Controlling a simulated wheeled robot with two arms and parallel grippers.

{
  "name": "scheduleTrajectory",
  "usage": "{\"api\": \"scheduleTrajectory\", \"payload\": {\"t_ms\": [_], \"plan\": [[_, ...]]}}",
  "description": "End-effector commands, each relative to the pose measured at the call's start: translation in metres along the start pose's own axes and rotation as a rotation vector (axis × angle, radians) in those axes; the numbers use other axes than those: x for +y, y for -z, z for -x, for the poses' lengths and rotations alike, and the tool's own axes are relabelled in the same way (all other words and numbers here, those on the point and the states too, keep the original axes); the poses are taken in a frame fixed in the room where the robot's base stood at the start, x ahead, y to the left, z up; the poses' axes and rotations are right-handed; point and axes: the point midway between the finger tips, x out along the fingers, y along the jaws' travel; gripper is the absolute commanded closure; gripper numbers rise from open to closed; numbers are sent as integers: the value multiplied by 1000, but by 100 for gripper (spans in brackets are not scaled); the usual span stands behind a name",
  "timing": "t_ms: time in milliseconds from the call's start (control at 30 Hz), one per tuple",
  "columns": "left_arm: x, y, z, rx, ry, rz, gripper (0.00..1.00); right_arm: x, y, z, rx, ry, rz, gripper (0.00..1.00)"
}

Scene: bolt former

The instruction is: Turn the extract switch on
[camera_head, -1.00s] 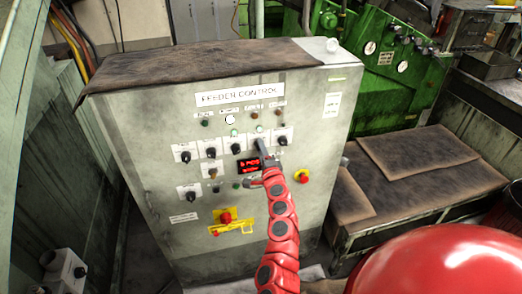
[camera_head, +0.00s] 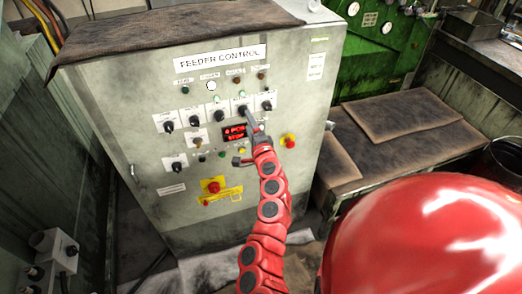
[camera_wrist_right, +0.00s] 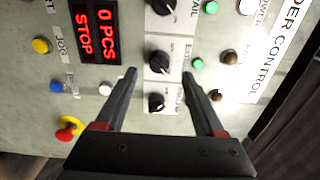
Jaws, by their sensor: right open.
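The feeder control cabinet (camera_head: 110,115) carries a row of black rotary knobs under small labels. My left gripper is out of view.
A red display (camera_head: 235,132) reads "0 PCS STOP". A red emergency button (camera_head: 289,141) is right of the gripper; another red button (camera_head: 213,187) is lower down. A bench with brown mats (camera_head: 390,118) stands right of the cabinet, and a green machine (camera_head: 385,55) behind.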

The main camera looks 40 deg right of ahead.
Motion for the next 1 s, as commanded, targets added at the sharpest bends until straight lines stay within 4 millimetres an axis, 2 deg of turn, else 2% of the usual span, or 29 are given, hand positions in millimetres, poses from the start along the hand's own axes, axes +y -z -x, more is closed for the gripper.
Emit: {"api": "scheduleTrajectory", "payload": {"t_ms": [33, 400, 600, 800, 1000], "plan": [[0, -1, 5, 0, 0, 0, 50, 5, 1, 10, 4, -3, -1, 29], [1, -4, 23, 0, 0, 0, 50, 3, 1, 75, 3, -1, -1, 29], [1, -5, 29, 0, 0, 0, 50, 3, -1, 105, -1, -4, 1, 29], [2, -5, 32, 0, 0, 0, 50, 2, 0, 121, 2, -3, 0, 29], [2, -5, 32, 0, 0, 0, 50, 2, 1, 124, 2, -3, 0, 29]]}}
